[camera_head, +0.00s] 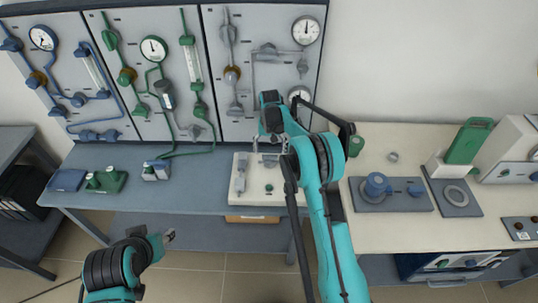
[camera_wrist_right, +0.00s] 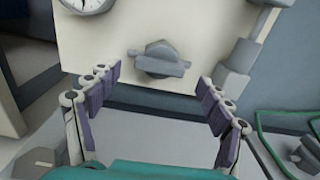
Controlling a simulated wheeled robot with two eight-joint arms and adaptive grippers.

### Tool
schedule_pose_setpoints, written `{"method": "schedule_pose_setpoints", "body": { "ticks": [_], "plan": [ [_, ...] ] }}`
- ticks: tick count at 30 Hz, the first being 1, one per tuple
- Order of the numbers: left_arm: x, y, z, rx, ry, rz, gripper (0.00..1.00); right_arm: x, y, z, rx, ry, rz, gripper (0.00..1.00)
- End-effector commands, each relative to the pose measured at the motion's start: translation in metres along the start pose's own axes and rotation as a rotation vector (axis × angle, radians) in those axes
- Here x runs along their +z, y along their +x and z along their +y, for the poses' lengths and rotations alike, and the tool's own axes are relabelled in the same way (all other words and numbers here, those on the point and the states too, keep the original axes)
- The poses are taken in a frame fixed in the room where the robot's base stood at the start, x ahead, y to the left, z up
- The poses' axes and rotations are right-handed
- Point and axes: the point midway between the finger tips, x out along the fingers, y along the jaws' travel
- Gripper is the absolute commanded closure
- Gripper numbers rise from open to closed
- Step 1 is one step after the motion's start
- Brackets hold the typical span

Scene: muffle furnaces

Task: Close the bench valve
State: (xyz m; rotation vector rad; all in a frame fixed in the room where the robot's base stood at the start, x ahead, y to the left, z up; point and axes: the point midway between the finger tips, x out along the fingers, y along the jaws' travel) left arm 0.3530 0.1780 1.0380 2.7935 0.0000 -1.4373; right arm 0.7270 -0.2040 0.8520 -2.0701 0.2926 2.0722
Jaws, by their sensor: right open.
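The bench valve (camera_wrist_right: 158,60) is a grey round body with a bar-shaped handle lying nearly across the picture in the right wrist view. It sits on a cream plate (camera_wrist_right: 120,25). My right gripper (camera_wrist_right: 159,78) is open, its fingers on either side of the valve, which shows beyond the gap between the tips. I see no contact. In the head view my right gripper (camera_head: 269,150) is over the cream plate (camera_head: 262,197), and my arm hides much of the valve area. My left gripper (camera_head: 166,238) is low at the left, in front of the bench, too small to read.
A gauge (camera_wrist_right: 88,4) and grey pipe fittings (camera_wrist_right: 240,55) flank the valve. Wall panels (camera_head: 128,55) with gauges and tubes rise behind the blue bench (camera_head: 205,180). A green block (camera_head: 107,180) and a green hose stand left. The cream counter (camera_head: 430,235) holds devices at right.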

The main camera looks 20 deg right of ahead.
Motion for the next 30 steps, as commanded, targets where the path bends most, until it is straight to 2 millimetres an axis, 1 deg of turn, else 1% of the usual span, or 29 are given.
{"method": "schedule_pose_setpoints", "body": {
  "ticks": [1,6,15,16,17,18,20,21,30],
  "plan": [
    [0.002,0.003,0.0,0.0,0.0,0.0,0.6,0.0,0.01,0.0,0.0,0.0,0.0,0.21],
    [0.004,0.006,0.0,0.0,0.0,0.0,0.6,0.0,0.024,0.0,0.0,0.0,0.0,0.21],
    [0.004,0.006,0.0,0.0,0.0,0.0,0.6,0.0,0.026,0.0,0.0,0.0,0.001,0.21],
    [0.004,0.006,0.0,0.0,0.0,0.0,0.6,0.0,0.026,0.0,0.0,0.0,0.001,0.26],
    [0.004,0.006,0.0,0.0,0.0,0.0,0.6,0.0,0.026,0.0,0.0,0.0,0.001,0.34],
    [0.004,0.006,0.0,0.0,0.0,0.0,0.6,0.0,0.026,0.0,0.0,0.0,0.001,0.44],
    [0.004,0.006,0.0,0.0,0.0,0.0,0.6,0.0,0.026,0.0,0.0,0.0,0.001,0.6],
    [0.004,0.006,0.0,0.0,0.0,0.0,0.6,0.0,0.026,0.0,0.0,0.0,0.001,0.71],
    [0.004,0.006,0.0,0.0,0.0,0.0,0.6,0.0,0.026,0.0,0.0,-0.015,0.001,0.71]
  ]
}}
